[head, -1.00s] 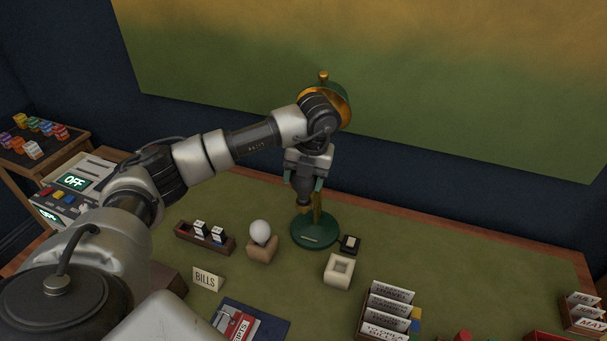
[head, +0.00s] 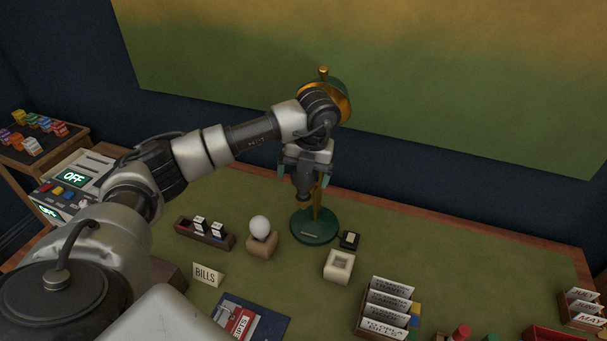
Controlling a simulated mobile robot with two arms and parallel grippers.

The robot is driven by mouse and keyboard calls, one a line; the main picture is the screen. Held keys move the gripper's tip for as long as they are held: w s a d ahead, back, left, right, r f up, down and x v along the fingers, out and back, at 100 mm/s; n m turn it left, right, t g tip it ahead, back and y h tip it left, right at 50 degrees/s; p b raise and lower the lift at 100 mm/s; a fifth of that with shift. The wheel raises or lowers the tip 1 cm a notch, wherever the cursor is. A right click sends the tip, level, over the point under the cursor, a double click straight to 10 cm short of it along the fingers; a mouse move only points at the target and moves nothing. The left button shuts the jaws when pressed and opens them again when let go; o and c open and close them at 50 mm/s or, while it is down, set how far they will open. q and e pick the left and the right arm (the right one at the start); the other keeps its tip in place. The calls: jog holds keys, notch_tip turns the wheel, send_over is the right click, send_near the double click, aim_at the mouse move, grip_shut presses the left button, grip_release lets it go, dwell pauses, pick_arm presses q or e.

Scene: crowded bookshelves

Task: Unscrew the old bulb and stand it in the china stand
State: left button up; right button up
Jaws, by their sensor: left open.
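My left gripper (head: 304,176) is open, its two teal fingertips apart, pointing down in front of the lamp. A dark rounded thing (head: 303,185) shows between the fingers; I cannot tell whether it is the old bulb or part of the lamp or hand. The lamp has a green shade with a gold inside (head: 341,103), a brass stem and a round green base (head: 315,230). My arm hides part of the shade. The cream china stand (head: 339,266), square with a hollow top, looks empty in front of the base. My right gripper is not in view.
A white bulb (head: 260,227) stands in a wooden block left of the base. A small black box (head: 349,240) is close right of it. A wooden tray (head: 205,235), a BILLS sign (head: 208,274) and a card file (head: 386,306) stand nearby.

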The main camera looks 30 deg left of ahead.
pick_arm(q)
jog(key=m+t+b, duration=0.1)
jog(key=m+b, duration=0.1)
jog(key=m, duration=0.4)
jog(key=shift+a+f, duration=0.1)
jog(key=shift+f, duration=0.05)
jog(key=m+b, duration=0.2)
jog(key=m, duration=0.3)
jog(key=shift+m+t, duration=0.4)
jog(key=m+b, duration=0.1)
jog(key=m, duration=0.1)
jog(key=m+b, duration=0.1)
jog(key=m, duration=0.2)
jog(key=shift+t+h, duration=0.3)
jog(key=shift+h, duration=0.1)
jog(key=m+b, duration=0.1)
jog(key=m, duration=0.3)
jog(key=shift+m+h, duration=0.3)
jog(key=shift+m, duration=0.1)
